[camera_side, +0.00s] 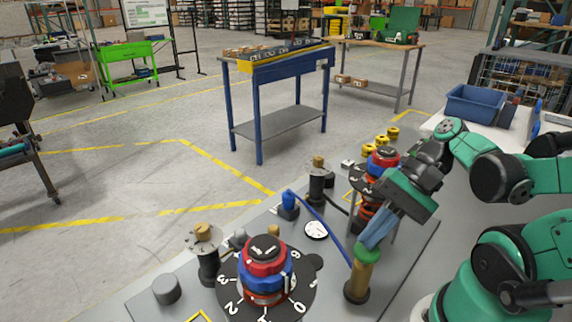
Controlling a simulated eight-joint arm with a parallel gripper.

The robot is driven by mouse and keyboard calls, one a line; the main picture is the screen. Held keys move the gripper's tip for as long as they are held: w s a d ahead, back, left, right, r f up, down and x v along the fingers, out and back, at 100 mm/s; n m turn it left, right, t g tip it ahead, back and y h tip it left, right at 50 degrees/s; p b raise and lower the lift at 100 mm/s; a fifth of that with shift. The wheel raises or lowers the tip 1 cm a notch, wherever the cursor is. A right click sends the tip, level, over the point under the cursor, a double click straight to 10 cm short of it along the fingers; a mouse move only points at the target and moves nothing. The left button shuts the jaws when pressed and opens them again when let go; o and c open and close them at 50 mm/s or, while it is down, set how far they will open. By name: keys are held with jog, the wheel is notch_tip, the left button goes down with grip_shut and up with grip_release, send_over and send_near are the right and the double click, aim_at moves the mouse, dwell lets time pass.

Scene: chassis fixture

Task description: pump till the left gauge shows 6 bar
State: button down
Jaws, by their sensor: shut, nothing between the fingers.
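My gripper (372,240) is shut, with its bluish fingers pointing down onto the green cap (368,254) of a brass-coloured upright cylinder (360,277), which looks like the pump, on a black base. The fingertips appear to touch the cap; I cannot tell for sure. A small white round gauge (316,230) lies left of the cylinder; its reading is too small to make out. A large black numbered dial (229,287) with a red and blue stack (264,262) stands at front left. A similar numbered dial (361,178) stands farther back, partly hidden by my arm.
These parts stand on a grey plate (408,262). A blue knob (289,201) and a blue hose-like line (327,231) lie left of my gripper. Black posts with brass tops (204,238) (318,164) stand nearby. A blue bin (474,107) sits at back right.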

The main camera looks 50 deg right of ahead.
jog(key=shift+f, duration=0.2)
dwell(0.4)
jog(key=shift+r, duration=1.7)
notch_tip(320, 180, up, 5)
dwell(0.5)
